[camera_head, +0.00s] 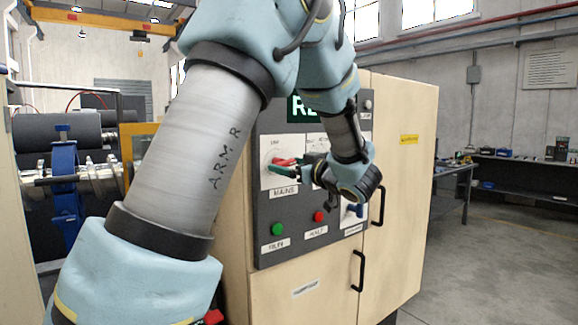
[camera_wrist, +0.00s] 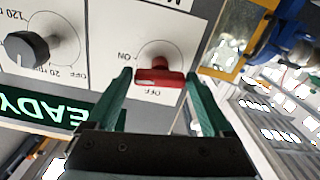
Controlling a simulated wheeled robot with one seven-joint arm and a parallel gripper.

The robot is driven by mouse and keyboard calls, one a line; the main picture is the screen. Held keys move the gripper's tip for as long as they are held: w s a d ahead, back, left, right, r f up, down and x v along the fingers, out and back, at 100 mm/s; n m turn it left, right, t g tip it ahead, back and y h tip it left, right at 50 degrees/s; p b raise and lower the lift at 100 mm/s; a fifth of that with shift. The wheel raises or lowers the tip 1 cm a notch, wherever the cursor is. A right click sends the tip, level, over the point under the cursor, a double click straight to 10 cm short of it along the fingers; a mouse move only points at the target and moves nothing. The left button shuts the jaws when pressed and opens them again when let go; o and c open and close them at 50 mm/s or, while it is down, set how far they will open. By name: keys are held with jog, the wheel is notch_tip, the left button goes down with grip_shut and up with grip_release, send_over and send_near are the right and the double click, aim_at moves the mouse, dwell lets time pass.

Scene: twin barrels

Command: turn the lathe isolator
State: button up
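The isolator is a red handle (camera_head: 286,161) on the white MAINS plate of the control panel. In the wrist view, the red handle (camera_wrist: 160,76) lies between the ON and OFF marks, which appear upside down. Its bar runs roughly across the picture, with OFF just below it and ON to its left. My gripper (camera_head: 279,170) is at the panel in front of the handle. In the wrist view, my gripper (camera_wrist: 159,76) is open, with one green finger on each side of the handle and gaps visible. Whether the fingertips reach past its front face is unclear.
A black dial knob (camera_wrist: 27,49) sits beside the isolator, near the lit green READY sign (camera_wrist: 45,112). Black door handles (camera_head: 360,270) stick out of the cabinet. Open floor lies right.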

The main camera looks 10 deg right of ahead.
jog(key=c, duration=1)
jog(key=shift+o, duration=0.2)
jog(key=shift+r+m+p, duration=0.2)
jog(key=shift+m+p, duration=0.2)
jog(key=shift+p, duration=0.4)
jog(key=shift+f+m+p, duration=0.2)
jog(key=shift+m+p, duration=0.2)
jog(key=shift+m, duration=0.2)
jog(key=o, duration=1.2)
jog(key=shift+o, duration=0.2)
